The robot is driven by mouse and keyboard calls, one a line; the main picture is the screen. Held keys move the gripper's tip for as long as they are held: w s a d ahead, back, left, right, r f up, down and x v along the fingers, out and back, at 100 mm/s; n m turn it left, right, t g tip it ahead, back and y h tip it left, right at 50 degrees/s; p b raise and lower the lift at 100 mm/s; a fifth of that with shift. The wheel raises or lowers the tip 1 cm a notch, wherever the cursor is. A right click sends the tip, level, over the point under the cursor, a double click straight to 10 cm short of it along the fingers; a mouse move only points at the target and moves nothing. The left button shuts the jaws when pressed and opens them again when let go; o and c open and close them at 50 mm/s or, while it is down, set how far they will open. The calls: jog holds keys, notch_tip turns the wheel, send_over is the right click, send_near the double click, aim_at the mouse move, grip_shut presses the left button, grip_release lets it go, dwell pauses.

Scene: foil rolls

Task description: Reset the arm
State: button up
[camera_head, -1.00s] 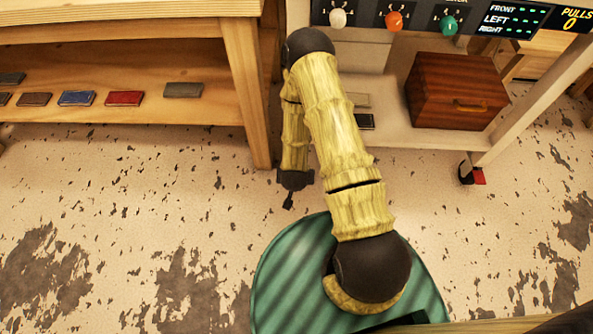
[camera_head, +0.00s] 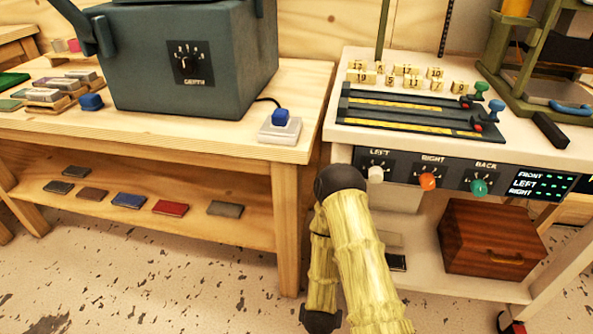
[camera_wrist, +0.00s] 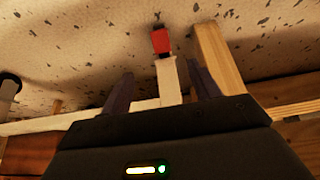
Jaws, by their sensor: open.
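My gripper (camera_wrist: 161,85) shows in the wrist view with its two dark fingers spread apart and nothing held between them. Beyond the fingers are a white table leg with a red foot (camera_wrist: 161,42) and a wooden leg (camera_wrist: 218,60). In the head view my yellow, bamboo-like arm is folded, with its upper joint in front of the gap between the wooden bench (camera_head: 285,225) and the white workstation (camera_head: 470,147). The arm's lower part runs off the bottom edge, and the gripper's fingers cannot be made out there.
A grey machine with a dial (camera_head: 190,62) and a blue button on a pale base (camera_head: 280,127) stand on the bench. Knobs (camera_head: 428,181) line the workstation's front. A wooden box (camera_head: 490,240) sits on its lower shelf. Bare floor (camera_head: 150,290) shows at lower left.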

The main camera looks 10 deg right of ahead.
jog(key=shift+r, duration=0.1)
jog(key=w+r+n+g+y+p, duration=0.1)
jog(key=w+r+p, duration=0.15)
jog(key=r, duration=0.85)
jog(key=w+r+n+y+p, duration=0.1)
jog(key=r+p, duration=0.2)
jog(key=r, duration=0.8)
jog(key=s+d+r+n+g+p, duration=0.1)
jog(key=s+r+p, duration=0.3)
jog(key=r, duration=0.6)
jog(key=s+d+r+n+g+p, duration=0.15)
jog(key=s+r, duration=0.35)
jog(key=r, duration=0.5)
notch_tip(320, 180, up, 37)
jog(key=p, duration=3.7)
jog(key=shift+d+m, duration=0.15)
jog(key=shift+m, duration=0.3)
jog(key=shift+t, duration=0.25)
jog(key=shift+d, duration=0.1)
